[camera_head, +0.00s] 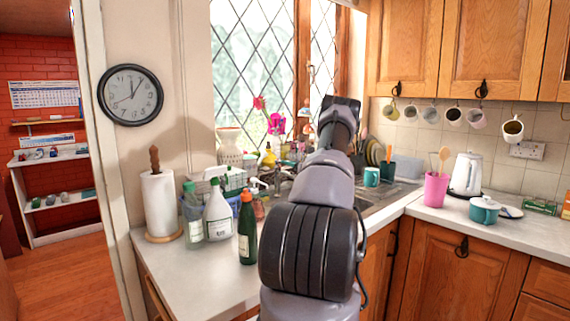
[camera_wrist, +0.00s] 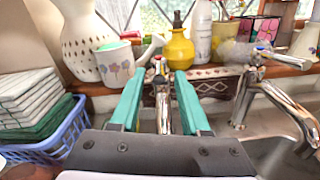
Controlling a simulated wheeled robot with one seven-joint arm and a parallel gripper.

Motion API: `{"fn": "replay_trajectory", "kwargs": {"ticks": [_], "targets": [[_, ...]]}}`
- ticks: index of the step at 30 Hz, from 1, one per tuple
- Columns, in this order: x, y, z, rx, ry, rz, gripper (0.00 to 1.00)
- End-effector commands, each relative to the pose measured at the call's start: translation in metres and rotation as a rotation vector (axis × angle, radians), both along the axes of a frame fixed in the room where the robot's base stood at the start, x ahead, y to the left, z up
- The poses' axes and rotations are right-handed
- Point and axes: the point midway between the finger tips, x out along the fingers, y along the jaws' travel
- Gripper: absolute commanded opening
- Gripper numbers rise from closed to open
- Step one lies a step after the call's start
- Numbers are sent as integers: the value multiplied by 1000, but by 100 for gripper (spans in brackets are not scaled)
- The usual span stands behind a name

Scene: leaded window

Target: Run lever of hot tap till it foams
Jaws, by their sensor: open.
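The hot tap (camera_wrist: 164,112), chrome with a red mark on its top, stands upright in the wrist view. Its lever is small and hard to make out at the top. My gripper (camera_wrist: 157,84) has two teal fingers spread apart, one at each side of the tap in the picture; I cannot tell if either touches it. A second chrome tap (camera_wrist: 262,65) with a blue mark and a curved spout is to the right. No running water or foam shows. In the head view my arm hides the gripper and much of the sink.
Behind the taps, the sill holds a yellow soap bottle (camera_wrist: 179,49), a white patterned pot (camera_wrist: 116,66) and a vase (camera_wrist: 82,40). A blue basket (camera_wrist: 48,148) of cloths is at left. Bottles including a dark green one (camera_head: 247,232) crowd the counter left of my arm.

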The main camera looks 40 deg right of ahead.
Motion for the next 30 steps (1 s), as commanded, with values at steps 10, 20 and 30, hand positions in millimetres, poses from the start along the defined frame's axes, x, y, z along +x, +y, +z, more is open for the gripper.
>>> {"fn": "replay_trajectory", "kwargs": {"ticks": [10, 20, 30], "targets": [[33, 2, 0, -1, 0, 0, 46], [33, 2, 0, -1, 1, 0, 16], [33, 2, 0, -1, 1, 0, 0]]}}
